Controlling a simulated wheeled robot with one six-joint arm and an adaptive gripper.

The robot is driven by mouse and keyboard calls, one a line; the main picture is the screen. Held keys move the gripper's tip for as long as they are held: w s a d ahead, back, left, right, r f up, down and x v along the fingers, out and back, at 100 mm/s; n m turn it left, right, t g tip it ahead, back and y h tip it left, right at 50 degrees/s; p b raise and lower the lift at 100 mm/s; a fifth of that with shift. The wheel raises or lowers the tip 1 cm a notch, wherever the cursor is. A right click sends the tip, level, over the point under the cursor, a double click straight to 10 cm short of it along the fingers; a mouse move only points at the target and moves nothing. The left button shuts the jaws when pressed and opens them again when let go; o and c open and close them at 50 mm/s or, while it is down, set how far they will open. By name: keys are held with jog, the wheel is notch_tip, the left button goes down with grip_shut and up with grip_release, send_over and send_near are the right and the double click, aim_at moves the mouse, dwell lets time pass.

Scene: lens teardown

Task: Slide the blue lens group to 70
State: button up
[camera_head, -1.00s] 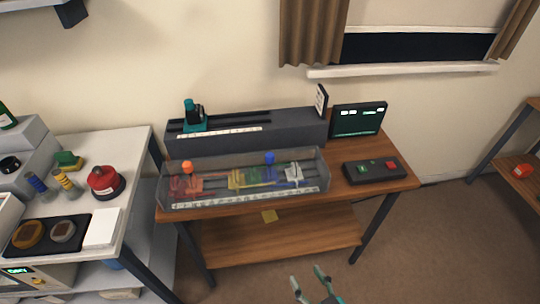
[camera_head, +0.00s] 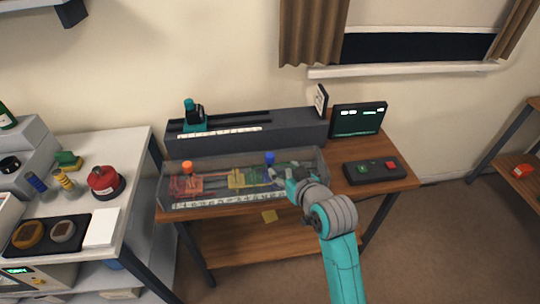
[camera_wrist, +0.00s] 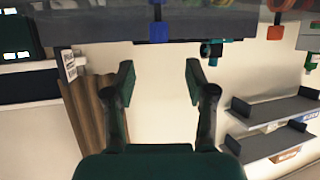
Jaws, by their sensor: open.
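The blue lens group shows by its blue knob (camera_head: 269,157), which stands up at the top of a clear-walled bench housing (camera_head: 190,160). The same knob (camera_wrist: 156,32) appears in the wrist view, ahead of the fingertips and roughly between them, apart from both. My gripper (camera_head: 283,176) is over the right part of the housing, just in front of and right of the knob. Its two fingers (camera_wrist: 158,75) are spread with nothing between them. The white scale (camera_head: 215,202) along the front edge is too small to read.
An orange knob (camera_head: 187,167) rises at the housing's left, with a yellow group (camera_head: 243,180) in the middle. A dark rail unit (camera_head: 250,138) with a teal device (camera_head: 193,118) stands behind. A button box (camera_head: 375,169) and a screen (camera_head: 358,119) are to the right.

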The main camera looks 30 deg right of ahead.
aim_at(271, 156)
jog(key=x, duration=1.1)
jog(key=shift+w+d+r, duration=0.1)
jog(key=shift+w+r, duration=0.05)
jog(key=shift+r, duration=0.1)
grip_shut()
